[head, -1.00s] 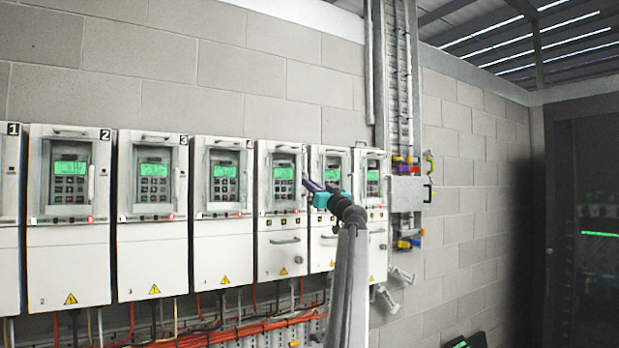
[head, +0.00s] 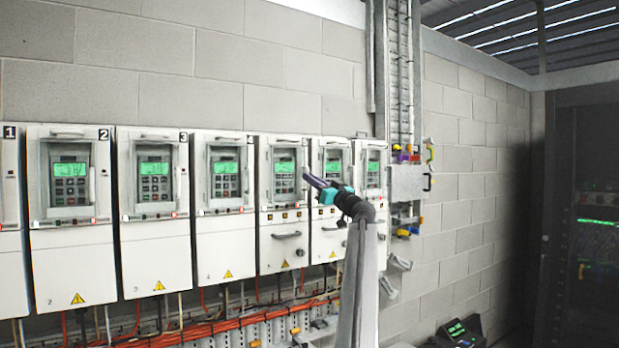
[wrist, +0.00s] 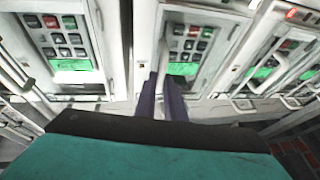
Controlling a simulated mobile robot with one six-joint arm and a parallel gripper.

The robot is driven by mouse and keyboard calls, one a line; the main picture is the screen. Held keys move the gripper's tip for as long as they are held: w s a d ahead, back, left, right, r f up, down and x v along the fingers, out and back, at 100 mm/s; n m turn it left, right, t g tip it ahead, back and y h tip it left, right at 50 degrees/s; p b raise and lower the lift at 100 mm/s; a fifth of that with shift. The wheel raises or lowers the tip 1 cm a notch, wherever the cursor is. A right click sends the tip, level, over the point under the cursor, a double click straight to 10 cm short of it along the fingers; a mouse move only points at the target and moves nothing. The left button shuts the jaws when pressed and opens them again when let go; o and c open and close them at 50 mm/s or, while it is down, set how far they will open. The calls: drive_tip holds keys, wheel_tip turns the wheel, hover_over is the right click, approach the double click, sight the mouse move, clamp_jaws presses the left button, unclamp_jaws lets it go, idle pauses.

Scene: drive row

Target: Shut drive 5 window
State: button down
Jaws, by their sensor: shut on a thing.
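Drive 5 (head: 283,225) is a white cabinet in the row, with a green display, a keypad and a framed window (head: 284,140) over them. My gripper (head: 307,178) reaches its right edge from the lower right. In the wrist view, which is upside down, the purple fingers (wrist: 163,92) are closed at the edge of the middle drive's window. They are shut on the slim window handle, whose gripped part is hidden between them. I cannot tell how far the window stands from its frame.
Drive 4 (head: 222,240) is on the left and drive 6 (head: 330,235) close on the right, partly behind my arm. Drive 5 has a lower bar handle (head: 286,235). Orange cables (head: 220,328) run below. A dark cabinet (head: 585,180) stands far right.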

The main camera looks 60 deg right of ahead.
drive_tip(key=shift+d, duration=0.55)
drive_tip(key=c, duration=2.3)
unclamp_jaws()
drive_tip(key=shift+r, duration=0.1)
drive_tip(key=shift+o, duration=0.9)
drive_tip(key=shift+w+d+f, duration=0.15)
drive_tip(key=shift+d+f, duration=0.1)
drive_tip(key=shift+f, duration=0.05)
drive_tip(key=shift+a, duration=0.1)
drive_tip(key=shift+a+f, duration=0.1)
